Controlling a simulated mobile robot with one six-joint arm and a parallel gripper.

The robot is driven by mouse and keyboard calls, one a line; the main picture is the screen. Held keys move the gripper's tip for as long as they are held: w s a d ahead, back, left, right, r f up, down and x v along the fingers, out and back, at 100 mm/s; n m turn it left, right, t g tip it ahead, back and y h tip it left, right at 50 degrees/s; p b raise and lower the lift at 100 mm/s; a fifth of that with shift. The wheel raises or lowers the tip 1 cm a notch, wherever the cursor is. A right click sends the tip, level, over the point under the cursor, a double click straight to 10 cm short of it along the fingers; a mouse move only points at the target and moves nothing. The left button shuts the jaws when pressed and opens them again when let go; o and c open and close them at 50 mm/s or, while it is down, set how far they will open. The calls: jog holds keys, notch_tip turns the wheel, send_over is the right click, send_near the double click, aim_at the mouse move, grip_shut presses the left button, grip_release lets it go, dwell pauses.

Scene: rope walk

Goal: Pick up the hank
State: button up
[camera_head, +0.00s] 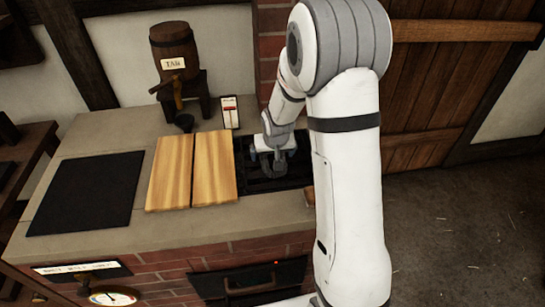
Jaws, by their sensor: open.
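My gripper (273,168) hangs low over a dark sunken opening with a grate (288,186) in the stone counter, just right of two wooden boards. Its fingers are dark against the dark opening and partly hidden by my own arm, so what lies between or under them is unclear. I cannot make out a hank anywhere in the head view; the area behind and below my arm is covered.
The boards (213,166) lie on the counter (110,230) beside a flat black slab (85,192). A barrel labelled TAR (173,45) stands on a stand at the back, near a small upright card (230,112). A plank door (430,80) is at right.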

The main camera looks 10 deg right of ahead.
jog(key=shift+r, duration=0.1)
jog(key=c, duration=1.2)
